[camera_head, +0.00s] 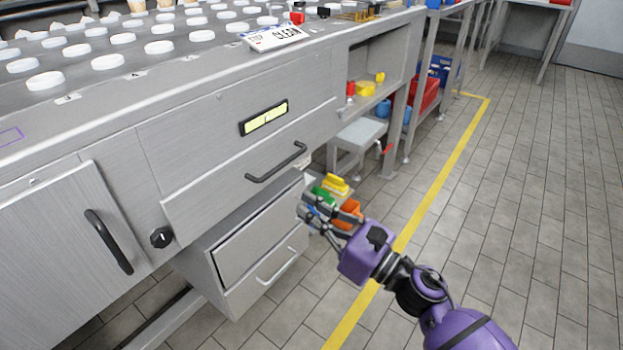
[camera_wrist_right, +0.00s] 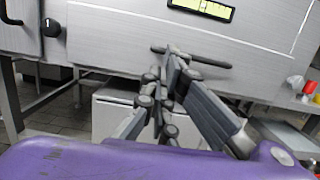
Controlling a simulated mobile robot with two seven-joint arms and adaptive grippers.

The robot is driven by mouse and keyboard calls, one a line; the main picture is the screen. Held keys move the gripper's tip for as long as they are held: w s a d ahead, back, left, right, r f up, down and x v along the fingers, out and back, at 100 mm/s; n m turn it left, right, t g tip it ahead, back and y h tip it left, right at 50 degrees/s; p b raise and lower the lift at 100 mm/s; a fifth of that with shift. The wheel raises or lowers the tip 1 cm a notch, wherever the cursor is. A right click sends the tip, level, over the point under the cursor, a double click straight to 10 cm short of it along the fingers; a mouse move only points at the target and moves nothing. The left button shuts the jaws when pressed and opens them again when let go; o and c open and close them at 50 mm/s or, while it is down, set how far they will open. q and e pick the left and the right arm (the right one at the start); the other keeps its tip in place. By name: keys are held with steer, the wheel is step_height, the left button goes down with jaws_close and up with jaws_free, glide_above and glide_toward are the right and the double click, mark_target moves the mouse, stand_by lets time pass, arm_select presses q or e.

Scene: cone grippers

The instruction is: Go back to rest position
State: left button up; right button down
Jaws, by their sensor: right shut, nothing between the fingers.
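My right gripper (camera_head: 314,212) is in the middle of the head view, at the end of my purple arm, in front of the metal counter's drawers. Its fingers are shut with nothing between them. In the right wrist view the closed fingers (camera_wrist_right: 170,75) show in front of the upper drawer's dark bar handle (camera_wrist_right: 190,57); I cannot tell whether they touch it. In the head view that handle (camera_head: 276,162) appears above and left of the gripper, apart from it. My left gripper is not in view.
The counter (camera_head: 200,80) fills the left, with rows of white round caps and a "CLEAN" sign (camera_head: 275,37). A lower drawer unit (camera_head: 262,240) stands under it. Coloured items (camera_head: 335,185) lie behind my gripper. Tiled floor (camera_head: 520,200) with a yellow line is clear on the right.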

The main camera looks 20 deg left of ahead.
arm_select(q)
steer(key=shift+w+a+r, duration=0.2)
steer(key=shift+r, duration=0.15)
arm_select(e)
steer(key=v, duration=0.5)
steer(key=shift+f, duration=0.1)
